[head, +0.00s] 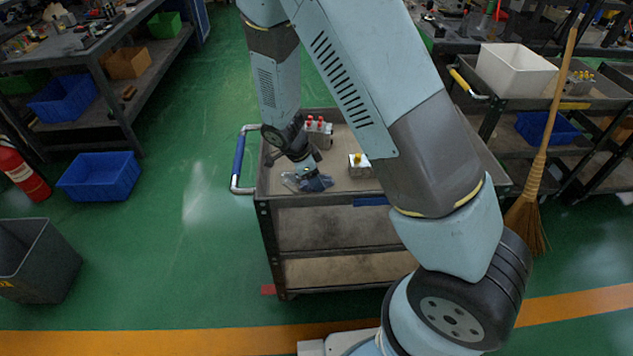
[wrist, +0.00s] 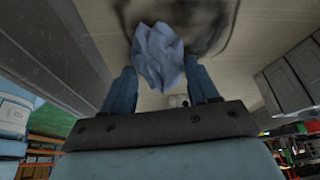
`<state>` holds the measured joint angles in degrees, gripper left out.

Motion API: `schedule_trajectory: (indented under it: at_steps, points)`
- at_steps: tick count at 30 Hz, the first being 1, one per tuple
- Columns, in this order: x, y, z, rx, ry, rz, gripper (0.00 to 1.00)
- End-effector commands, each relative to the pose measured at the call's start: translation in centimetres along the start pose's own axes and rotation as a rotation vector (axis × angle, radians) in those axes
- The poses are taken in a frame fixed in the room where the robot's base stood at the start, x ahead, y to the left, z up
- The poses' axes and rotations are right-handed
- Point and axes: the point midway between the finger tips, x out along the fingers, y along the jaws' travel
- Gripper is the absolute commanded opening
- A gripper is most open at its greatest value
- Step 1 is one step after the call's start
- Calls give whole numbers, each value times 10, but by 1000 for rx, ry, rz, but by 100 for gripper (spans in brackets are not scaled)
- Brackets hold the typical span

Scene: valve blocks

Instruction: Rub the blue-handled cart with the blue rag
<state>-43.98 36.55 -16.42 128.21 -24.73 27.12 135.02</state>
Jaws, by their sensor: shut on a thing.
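The blue-handled cart (head: 330,212) stands in the middle of the head view, with its blue handle (head: 238,158) on the left end. My gripper (head: 307,174) is low over the left front part of the cart's top. It is shut on the crumpled blue rag (head: 318,184). In the wrist view the rag (wrist: 158,55) bunches up between the fingers, over the beige top, with a dark smudge (wrist: 213,25) beside and behind it. The rag appears to be at the top surface; I cannot tell how firmly it touches.
A valve block with red caps (head: 318,130) stands behind my gripper on the cart. A block with a yellow cap (head: 359,164) stands to its right. Another cart (head: 465,82) with a white bin (head: 515,70) and a broom (head: 535,170) are at right.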

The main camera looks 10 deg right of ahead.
Motion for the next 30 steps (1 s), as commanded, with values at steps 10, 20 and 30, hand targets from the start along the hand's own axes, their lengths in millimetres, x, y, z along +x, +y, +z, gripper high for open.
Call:
schedule_trajectory:
  at_steps: [10, 20, 30]
  points:
    - [1, -10, -2, 1, 1, 1, 35]
    - [4, -32, -5, 2, 0, 0, 35]
    - [6, -47, -7, 1, 1, 1, 35]
